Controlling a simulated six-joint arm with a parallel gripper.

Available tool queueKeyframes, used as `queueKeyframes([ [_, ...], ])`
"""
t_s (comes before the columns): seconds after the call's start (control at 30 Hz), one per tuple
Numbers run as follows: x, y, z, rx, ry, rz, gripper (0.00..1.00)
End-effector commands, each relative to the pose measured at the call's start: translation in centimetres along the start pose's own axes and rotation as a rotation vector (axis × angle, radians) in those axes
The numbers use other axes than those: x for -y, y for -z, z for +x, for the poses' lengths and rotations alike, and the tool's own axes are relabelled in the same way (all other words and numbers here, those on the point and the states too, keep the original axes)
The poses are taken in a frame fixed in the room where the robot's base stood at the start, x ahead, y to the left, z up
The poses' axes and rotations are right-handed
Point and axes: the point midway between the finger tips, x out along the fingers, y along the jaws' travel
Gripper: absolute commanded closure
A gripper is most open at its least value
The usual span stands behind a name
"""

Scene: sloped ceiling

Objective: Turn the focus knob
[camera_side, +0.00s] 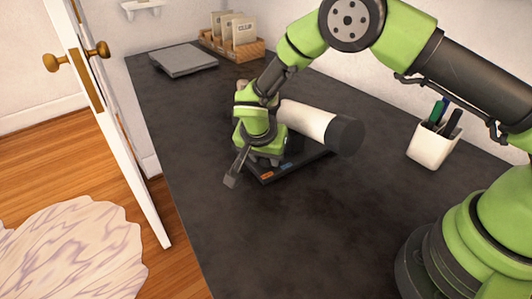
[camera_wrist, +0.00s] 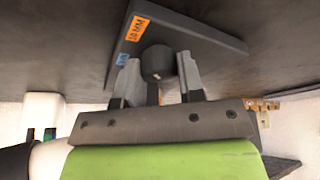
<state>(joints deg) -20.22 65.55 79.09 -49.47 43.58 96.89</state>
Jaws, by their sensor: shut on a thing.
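The focus knob (camera_wrist: 158,62) is a short dark round knob in the wrist view, between the two grey fingers of my gripper (camera_wrist: 160,76). The fingers are shut on it, one on each side. It sits by a dark base plate (camera_wrist: 195,40) with an orange "10 MM" label (camera_wrist: 137,28) and a blue label (camera_wrist: 122,58). In the side view, a white tube (camera_side: 305,121) with a black end lies above the dark base (camera_side: 300,165). My gripper (camera_side: 266,158) is at its left end and hides the knob there.
A white pen cup (camera_side: 432,143) stands at the right. A grey flat slab (camera_side: 184,60) and a wooden tray with packets (camera_side: 240,52) are at the back. The dark tabletop (camera_side: 270,235) is clear in front. An open door (camera_side: 110,120) stands beside the left table edge.

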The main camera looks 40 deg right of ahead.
Motion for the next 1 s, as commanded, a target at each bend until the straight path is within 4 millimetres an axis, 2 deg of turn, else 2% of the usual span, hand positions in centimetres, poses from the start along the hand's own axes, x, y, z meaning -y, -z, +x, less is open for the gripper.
queueKeyframes([
  [0.7,-0.25,0.16,-0.02,-0.012,0.243,-0.589,0.88],
  [1.0,-0.27,0.21,0.01,-0.016,0.323,-0.781,0.88],
])
